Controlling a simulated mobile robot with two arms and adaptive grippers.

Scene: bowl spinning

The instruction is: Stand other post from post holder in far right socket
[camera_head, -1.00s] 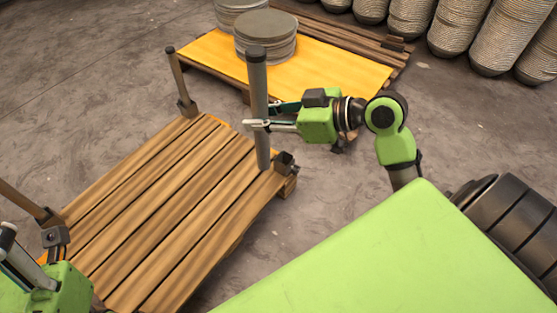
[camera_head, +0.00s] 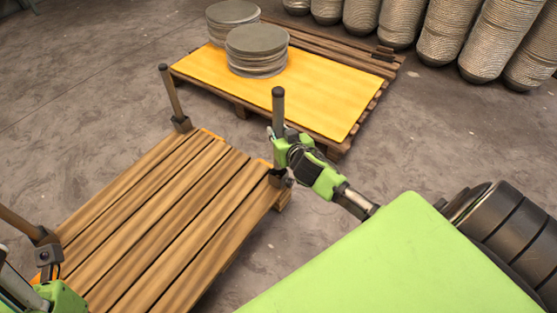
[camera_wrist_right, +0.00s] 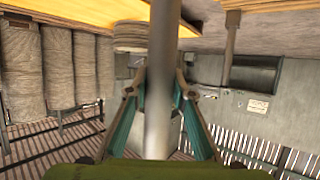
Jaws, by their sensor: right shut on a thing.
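A grey post with a dark cap (camera_head: 278,106) stands upright at the far right corner of the slatted pallet (camera_head: 150,205). My right gripper (camera_head: 279,137) is shut around it; its lower part is largely hidden by the gripper. The dark far right socket (camera_head: 276,179) shows just below; I cannot tell how deep the post sits in it. In the right wrist view the post (camera_wrist_right: 161,60) runs between both fingers (camera_wrist_right: 158,92). My left gripper (camera_head: 22,285) is only partly in view at the lower left, its jaws unclear.
Another post (camera_head: 171,95) stands in the far left socket (camera_head: 181,124), and one (camera_head: 18,223) at the near left socket (camera_head: 46,238). Behind is a yellow-topped pallet (camera_head: 330,95) with stacked discs (camera_head: 257,52). Ribbed stacks (camera_head: 450,45) line the back.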

